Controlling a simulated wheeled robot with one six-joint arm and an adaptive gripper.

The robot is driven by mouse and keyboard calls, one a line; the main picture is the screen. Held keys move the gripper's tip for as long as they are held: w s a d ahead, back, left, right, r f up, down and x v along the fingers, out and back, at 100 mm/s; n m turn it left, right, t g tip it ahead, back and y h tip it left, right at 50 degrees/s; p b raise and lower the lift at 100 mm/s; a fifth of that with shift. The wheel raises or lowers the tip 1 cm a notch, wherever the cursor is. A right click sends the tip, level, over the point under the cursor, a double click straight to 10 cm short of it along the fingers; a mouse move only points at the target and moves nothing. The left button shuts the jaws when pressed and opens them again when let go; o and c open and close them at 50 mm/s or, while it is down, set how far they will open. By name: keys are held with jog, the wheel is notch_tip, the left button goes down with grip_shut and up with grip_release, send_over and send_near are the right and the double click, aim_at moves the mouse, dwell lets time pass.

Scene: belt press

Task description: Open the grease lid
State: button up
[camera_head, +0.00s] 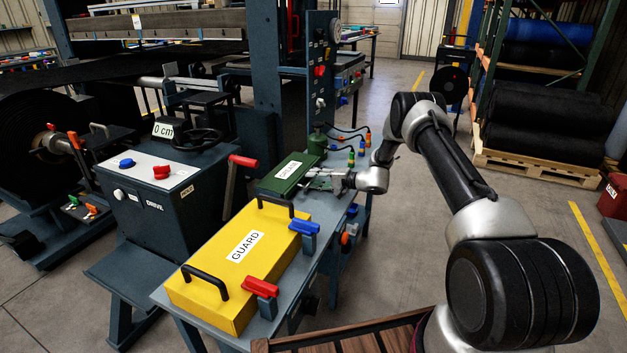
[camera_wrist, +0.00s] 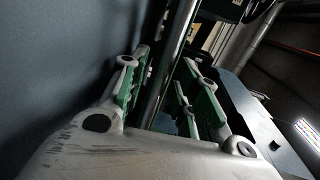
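The green lid (camera_head: 284,178) with a white label lies flat and looks closed on a box at the far end of the grey bench, behind the yellow guard cover. My gripper (camera_head: 318,182) is at the right front edge of the green lid; whether it touches the lid is too small to tell. In the wrist view, my gripper (camera_wrist: 163,68) has its two green-padded fingers apart. A shiny metal bar shows in the gap between them; I cannot tell whether it lies between the fingers or behind them. The lid is not clearly recognisable in the wrist view.
The yellow guard cover (camera_head: 245,250) with two black handles sits in front, with a blue clamp (camera_head: 303,227) and a red clamp (camera_head: 261,287) on its right side. A red-handled lever (camera_head: 243,161) stands left of the green lid.

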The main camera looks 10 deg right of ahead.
jog(key=shift+w+a+f, duration=0.1)
jog(key=shift+w+a, duration=0.1)
jog(key=shift+a, duration=0.1)
grip_shut()
